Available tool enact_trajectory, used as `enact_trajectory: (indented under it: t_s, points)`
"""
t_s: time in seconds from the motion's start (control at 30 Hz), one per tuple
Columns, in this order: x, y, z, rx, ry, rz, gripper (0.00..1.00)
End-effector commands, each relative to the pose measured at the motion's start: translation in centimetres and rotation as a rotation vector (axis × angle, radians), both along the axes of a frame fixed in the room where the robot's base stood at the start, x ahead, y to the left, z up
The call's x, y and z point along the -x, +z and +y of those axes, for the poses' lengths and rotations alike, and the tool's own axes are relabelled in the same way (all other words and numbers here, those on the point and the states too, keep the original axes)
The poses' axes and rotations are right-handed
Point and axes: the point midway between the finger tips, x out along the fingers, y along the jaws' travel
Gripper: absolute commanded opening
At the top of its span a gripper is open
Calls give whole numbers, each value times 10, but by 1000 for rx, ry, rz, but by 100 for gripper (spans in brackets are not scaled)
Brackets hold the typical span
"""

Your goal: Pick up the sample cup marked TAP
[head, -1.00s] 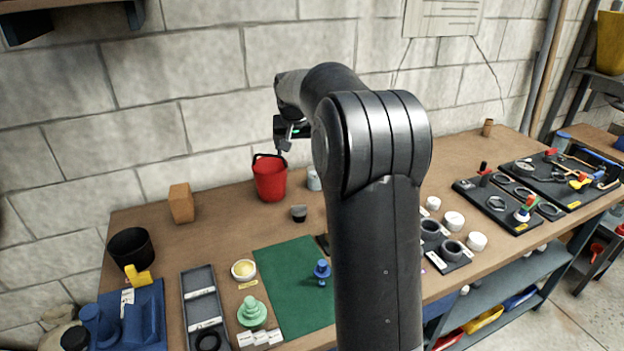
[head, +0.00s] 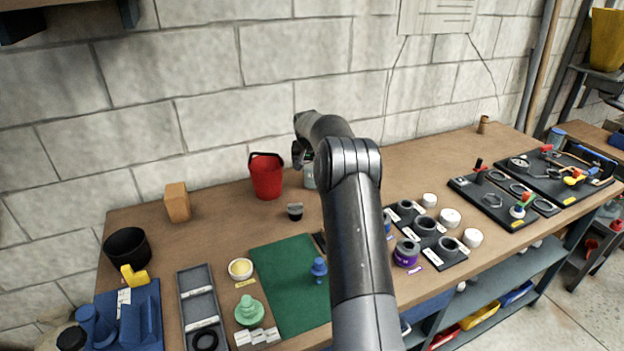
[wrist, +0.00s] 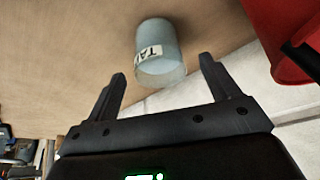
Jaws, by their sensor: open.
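The sample cup (wrist: 160,45) is pale blue-grey and translucent, with a white label whose letters look like TAP, seen partly and at an angle. It shows ahead of my gripper (wrist: 163,70) in the wrist view, in line with the gap between the fingers. The fingers are open and empty; the cup looks beyond the tips. In the head view a sliver of the cup (head: 309,177) shows right of the red bucket (head: 266,177), partly hidden by my arm. My fingers are hidden there.
The red bucket is close to the cup, at the right in the wrist view (wrist: 285,45). The block wall stands behind. A small dark-and-clear cup (head: 295,211) stands in front on the bench. A green mat (head: 285,290) lies nearer.

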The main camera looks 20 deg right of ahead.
Motion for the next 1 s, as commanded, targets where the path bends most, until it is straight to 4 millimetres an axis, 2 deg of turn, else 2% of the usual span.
enact_trajectory:
  t_s: [0.43,0.77,1.0]
  points:
    - [-18,-49,-13,1,0,-1,81]
    - [-20,-55,-14,1,0,-2,81]
    - [-20,-55,-14,1,1,-2,62]
